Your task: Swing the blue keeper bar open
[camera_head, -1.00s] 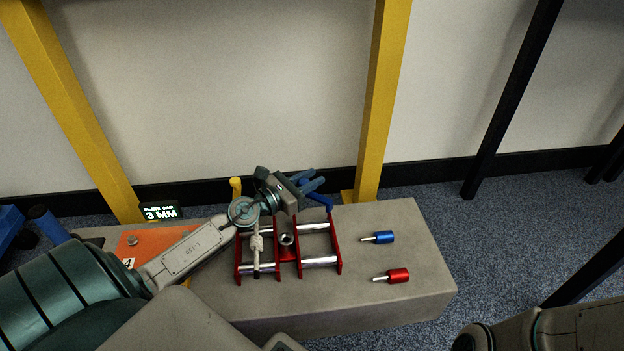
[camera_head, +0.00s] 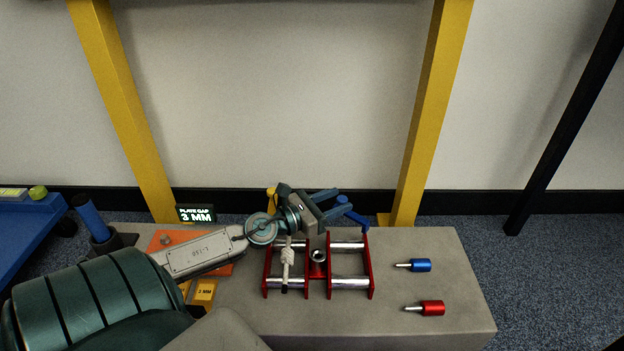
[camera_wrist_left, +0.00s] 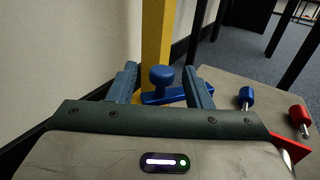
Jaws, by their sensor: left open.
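The blue keeper bar (camera_head: 355,216) sits at the far right corner of the red frame (camera_head: 371,270) with chrome rods. In the left wrist view the keeper bar (camera_wrist_left: 170,97) carries an upright round blue knob (camera_wrist_left: 162,77). My left gripper (camera_head: 332,201) is open above the frame's far edge, its blue fingers pointing right toward the bar. In the left wrist view the knob shows between the two fingers of the left gripper (camera_wrist_left: 166,88); I cannot tell whether either finger touches it. My right gripper is out of view.
A white rope (camera_head: 287,262) is knotted on the frame's left part. A blue-handled pin (camera_head: 420,265) and a red-handled pin (camera_head: 431,308) lie right on the grey block (camera_head: 460,280). A yellow post (camera_head: 430,115) stands close behind the bar.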

